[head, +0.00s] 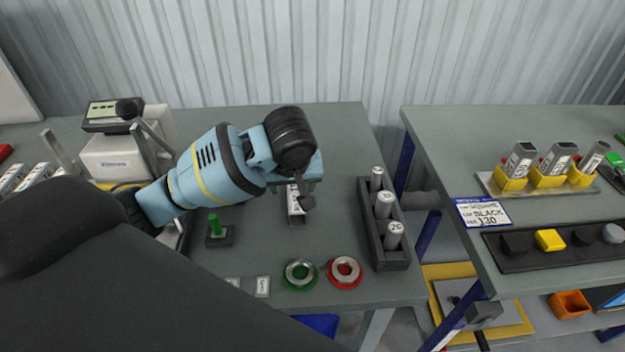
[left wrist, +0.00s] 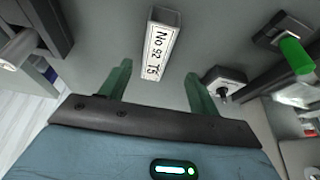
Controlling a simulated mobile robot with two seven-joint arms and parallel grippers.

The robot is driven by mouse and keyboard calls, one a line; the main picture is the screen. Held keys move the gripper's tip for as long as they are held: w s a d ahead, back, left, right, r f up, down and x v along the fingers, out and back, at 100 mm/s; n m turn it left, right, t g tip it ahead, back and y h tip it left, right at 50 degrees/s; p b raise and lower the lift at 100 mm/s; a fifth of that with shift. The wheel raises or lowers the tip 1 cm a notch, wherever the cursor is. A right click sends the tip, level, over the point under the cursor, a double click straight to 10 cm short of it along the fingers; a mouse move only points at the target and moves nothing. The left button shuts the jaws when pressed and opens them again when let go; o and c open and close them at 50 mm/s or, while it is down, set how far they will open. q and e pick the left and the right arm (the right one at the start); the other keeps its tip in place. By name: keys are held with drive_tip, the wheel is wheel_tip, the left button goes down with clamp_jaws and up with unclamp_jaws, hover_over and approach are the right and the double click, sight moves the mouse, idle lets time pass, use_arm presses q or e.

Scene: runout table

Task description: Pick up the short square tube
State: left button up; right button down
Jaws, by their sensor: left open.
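The short square tube (head: 296,208) is a small pale metal piece with a white label, lying on the left grey table below my left gripper (head: 298,188). In the left wrist view the tube (left wrist: 158,48) lies just beyond the fingertips, about in line with the gap between them. My left gripper (left wrist: 160,80) is open, its two green fingers apart with nothing between them. In the head view my gripper hides the tube's far end. I do not see my right gripper.
A dark block with a green peg (head: 215,230) stands left of the tube. A small dark fixture (left wrist: 224,82) is close to the right finger. A dark rack (head: 391,250) with round tubes stands right. Green (head: 300,275) and red (head: 344,272) rings lie in front.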

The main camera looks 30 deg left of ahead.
sight(296, 194)
use_arm(q)
drive_tip(key=shift+w+r, duration=0.1)
drive_tip(key=shift+w, duration=0.1)
drive_tip(key=shift+s, duration=0.2)
drive_tip(key=shift+f, duration=0.4)
drive_tip(key=shift+w+x, duration=0.2)
drive_tip(key=shift+x, duration=0.95)
drive_tip(key=shift+w+x, duration=0.15)
drive_tip(key=shift+x, duration=1)
drive_tip(key=shift+w+x, duration=0.2)
drive_tip(key=shift+x, duration=0.95)
drive_tip(key=shift+r, duration=0.15)
drive_tip(key=c, duration=1.1)
drive_tip(key=shift+c, duration=0.2)
